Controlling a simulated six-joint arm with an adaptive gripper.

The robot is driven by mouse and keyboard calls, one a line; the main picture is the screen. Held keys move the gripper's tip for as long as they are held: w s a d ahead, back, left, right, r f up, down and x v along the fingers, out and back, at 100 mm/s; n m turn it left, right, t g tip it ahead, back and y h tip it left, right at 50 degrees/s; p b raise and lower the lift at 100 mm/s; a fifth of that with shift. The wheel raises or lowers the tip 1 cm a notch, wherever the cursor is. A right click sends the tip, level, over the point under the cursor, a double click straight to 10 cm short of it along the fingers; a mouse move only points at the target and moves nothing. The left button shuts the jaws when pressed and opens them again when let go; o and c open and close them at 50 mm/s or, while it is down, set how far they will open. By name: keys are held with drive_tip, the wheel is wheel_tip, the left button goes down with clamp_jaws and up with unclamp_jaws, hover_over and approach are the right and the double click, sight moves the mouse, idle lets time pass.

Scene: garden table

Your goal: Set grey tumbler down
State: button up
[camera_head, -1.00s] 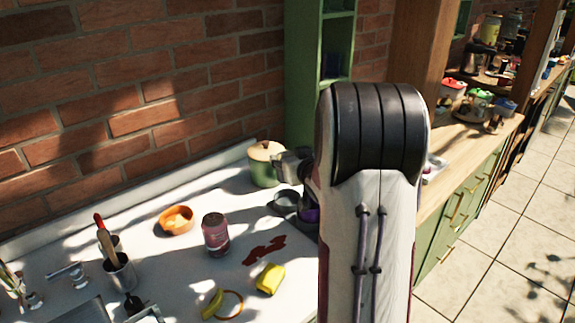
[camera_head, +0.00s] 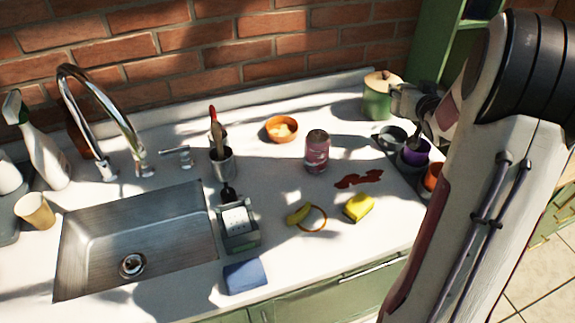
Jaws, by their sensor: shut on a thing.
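The grey tumbler (camera_head: 392,137) is at the right end of the white counter, just in front of the green lidded pot. My gripper (camera_head: 413,122) is shut on the tumbler from above and behind; the exact finger contact is hard to make out. A purple cup (camera_head: 414,155) is close beside the tumbler, on its right. An orange cup (camera_head: 432,178) is partly hidden behind my arm. I cannot tell whether the tumbler's base touches the counter.
The green pot (camera_head: 379,98) is close behind the tumbler. A pink can (camera_head: 317,152), an orange bowl (camera_head: 281,130), a dark red spill (camera_head: 359,179) and a yellow sponge (camera_head: 358,207) lie to the left. The sink (camera_head: 140,240) is further left. Bare counter surrounds the can.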

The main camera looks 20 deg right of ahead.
wheel_tip(320, 180, up, 5)
drive_tip(key=w+a+n+t+y, duration=0.1)
drive_tip(key=a+n+y, duration=0.15)
drive_tip(key=a, duration=0.55)
drive_tip(key=w+a+n+y, duration=0.2)
drive_tip(key=a+y, duration=0.1)
drive_tip(key=a, duration=0.6)
drive_tip(key=s+a+n+g+y, duration=0.1)
drive_tip(key=s+a+n+y, duration=0.15)
drive_tip(key=a, duration=0.75)
drive_tip(key=s+a+n+g+y, duration=0.1)
drive_tip(key=s+a+n+y, duration=0.2)
drive_tip(key=a, duration=0.7)
wheel_tip(320, 180, down, 6)
drive_tip(key=w, duration=0.1)
drive_tip(key=shift+y, duration=0.3)
drive_tip(key=shift+f, duration=0.15)
drive_tip(key=shift+f, duration=2.8)
drive_tip(key=shift+f, duration=2.1)
